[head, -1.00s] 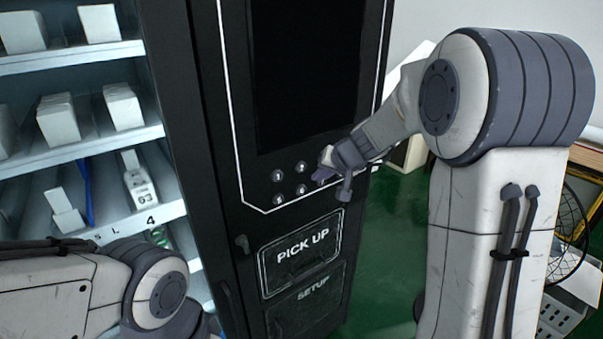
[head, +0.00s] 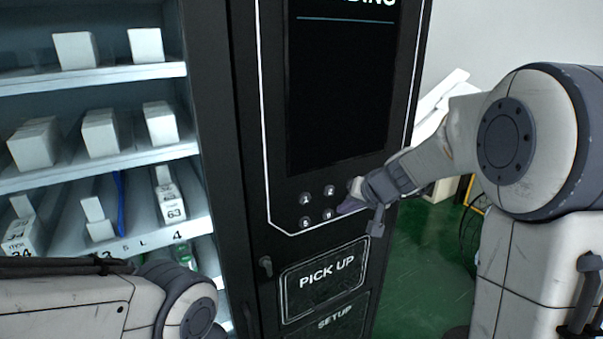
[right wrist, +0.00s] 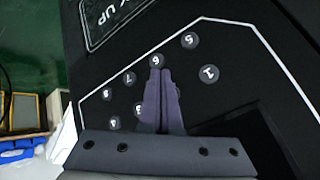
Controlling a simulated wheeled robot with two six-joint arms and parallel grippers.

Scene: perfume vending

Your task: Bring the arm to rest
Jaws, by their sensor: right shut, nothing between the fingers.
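My right gripper (head: 345,207) is shut and empty in front of the keypad (head: 318,206) of the black vending machine (head: 240,150). In the right wrist view my shut fingers (right wrist: 161,75) point at the keypad, their tips at the button marked 6 (right wrist: 156,60). I cannot tell whether they touch it. The fingers hide part of the keypad. My right arm comes in from the right. Part of my left arm (head: 110,305) crosses the lower left of the head view, and its gripper is not visible.
The dark screen (head: 340,95) above the keypad shows partial white text. The PICK UP door (head: 325,283) is below. Shelves (head: 100,158) with white boxes stand at left. Green floor (head: 425,265) is open right of the machine. A wooden-edged box (right wrist: 28,113) shows in the wrist view.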

